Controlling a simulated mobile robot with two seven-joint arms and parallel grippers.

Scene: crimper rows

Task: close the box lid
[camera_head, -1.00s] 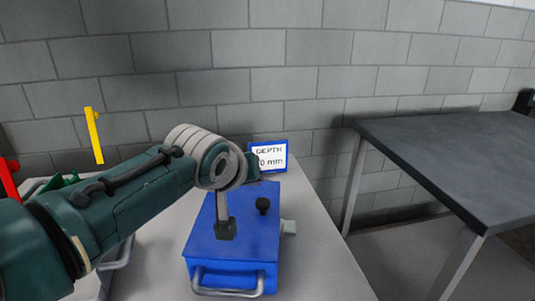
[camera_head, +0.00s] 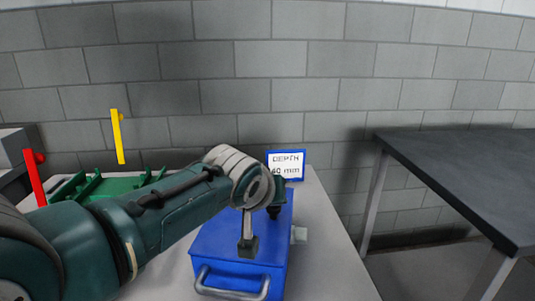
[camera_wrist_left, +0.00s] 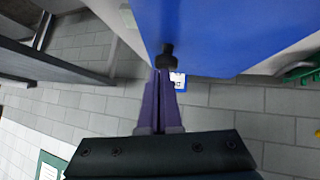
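A blue box (camera_head: 240,267) stands on the table in the head view. Its blue top looks down, but I cannot tell whether it is fully shut. A grey handle (camera_head: 232,285) is on the front. My left arm reaches over the box and hides part of its top. In the left wrist view my left gripper (camera_wrist_left: 162,74) has its purple fingers together, tips at the black knob (camera_wrist_left: 167,50); contact is unclear. My right gripper is out of view.
A sign reading "DEPTH 60 mm" (camera_head: 286,164) stands behind the box. Green fixtures (camera_head: 105,186), a yellow post (camera_head: 118,136) and a red post (camera_head: 34,178) are at the left. A dark table (camera_head: 470,175) stands at the right across a gap. A block wall is behind.

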